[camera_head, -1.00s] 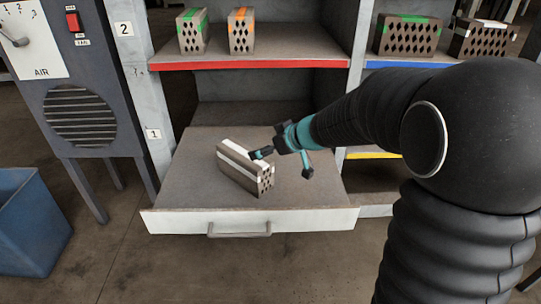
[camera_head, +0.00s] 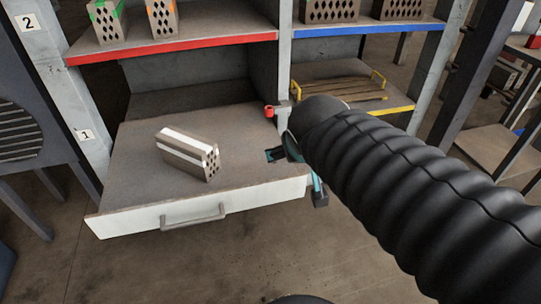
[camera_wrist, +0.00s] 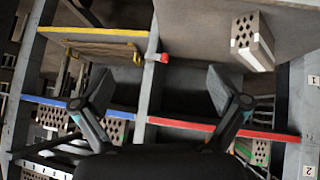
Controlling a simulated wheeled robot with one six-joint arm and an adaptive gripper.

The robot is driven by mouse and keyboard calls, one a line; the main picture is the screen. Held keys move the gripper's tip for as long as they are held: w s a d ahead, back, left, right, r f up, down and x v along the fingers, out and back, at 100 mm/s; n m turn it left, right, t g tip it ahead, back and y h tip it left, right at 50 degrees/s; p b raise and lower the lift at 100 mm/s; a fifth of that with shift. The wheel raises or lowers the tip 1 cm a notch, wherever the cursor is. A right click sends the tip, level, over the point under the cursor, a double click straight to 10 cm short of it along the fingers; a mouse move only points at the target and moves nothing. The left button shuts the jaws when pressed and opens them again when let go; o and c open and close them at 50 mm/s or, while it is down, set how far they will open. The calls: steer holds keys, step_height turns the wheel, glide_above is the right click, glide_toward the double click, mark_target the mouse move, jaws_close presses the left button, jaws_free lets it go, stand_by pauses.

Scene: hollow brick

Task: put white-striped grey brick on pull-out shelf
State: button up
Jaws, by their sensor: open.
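The white-striped grey brick (camera_head: 188,154) rests on the pull-out shelf (camera_head: 245,175), left of the middle. White stripes run along its top and side, and its end with diamond-shaped holes faces front right. The wrist view, which is upside down, shows it at the upper right (camera_wrist: 252,42). My gripper (camera_head: 297,177) is open and empty near the shelf's right edge, clear of the brick. Both spread fingers show in the wrist view (camera_wrist: 161,88), with nothing between them. My arm hides part of the shelf's right side.
A red-edged shelf (camera_head: 170,48) above holds green- and orange-striped bricks. A blue-edged shelf (camera_head: 370,30) holds more bricks. A yellow-edged shelf (camera_head: 340,95) holds thin rods. A grey post (camera_head: 285,60) with a red knob (camera_head: 269,111) stands close to my gripper. Floor is free in front.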

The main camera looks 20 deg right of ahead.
steer(key=s+a+f+g+y, duration=0.2)
steer(key=s+a+f, duration=0.1)
steer(key=s, duration=0.6)
steer(key=shift+a+f, duration=0.2)
steer(key=shift+a, duration=0.45)
